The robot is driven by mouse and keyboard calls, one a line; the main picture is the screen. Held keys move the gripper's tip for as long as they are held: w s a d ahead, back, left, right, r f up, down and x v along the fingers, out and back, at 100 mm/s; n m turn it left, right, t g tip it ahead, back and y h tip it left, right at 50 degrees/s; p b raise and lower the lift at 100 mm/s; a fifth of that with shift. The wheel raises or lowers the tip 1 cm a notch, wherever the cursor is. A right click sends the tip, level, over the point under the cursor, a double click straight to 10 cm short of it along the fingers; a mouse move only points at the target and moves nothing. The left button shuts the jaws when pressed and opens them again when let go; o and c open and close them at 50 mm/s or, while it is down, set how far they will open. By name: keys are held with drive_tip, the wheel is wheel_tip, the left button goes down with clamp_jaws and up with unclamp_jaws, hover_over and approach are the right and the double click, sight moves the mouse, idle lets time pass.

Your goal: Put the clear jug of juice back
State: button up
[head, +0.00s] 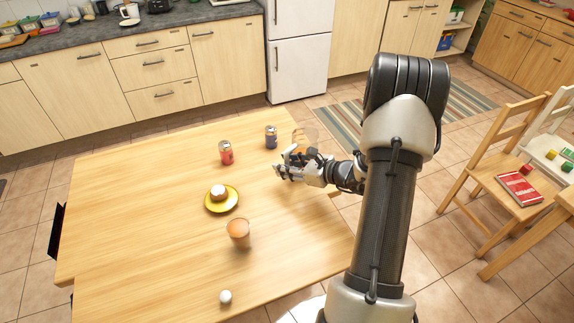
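A clear jug with orange juice (304,135) stands on the wooden table (130,200) near its back right edge. It is partly hidden behind my gripper (281,166). My gripper is low over the right part of the table, with its fingers pointing left. It is in front of the jug; I cannot tell whether they touch. The fingers are small here, and I cannot tell how far they are apart. A smaller clear vessel with orange contents (239,234) stands nearer the front.
A red can (226,153) and a dark blue can (271,137) stand left of the jug. A yellow plate (233,203) bears a round brown-and-white item. A white ball-like thing (225,297) lies near the front. A chair (510,180) stands at the right. The table's left side is clear.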

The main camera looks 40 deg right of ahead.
drive_tip(key=shift+r, duration=0.15)
drive_tip(key=shift+s+d+r+p, duration=0.15)
drive_tip(key=shift+s+r+p, duration=0.1)
drive_tip(key=shift+p, duration=0.1)
drive_tip(key=p+v, duration=0.3)
drive_tip(key=v, duration=0.8)
drive_tip(key=shift+s, duration=0.2)
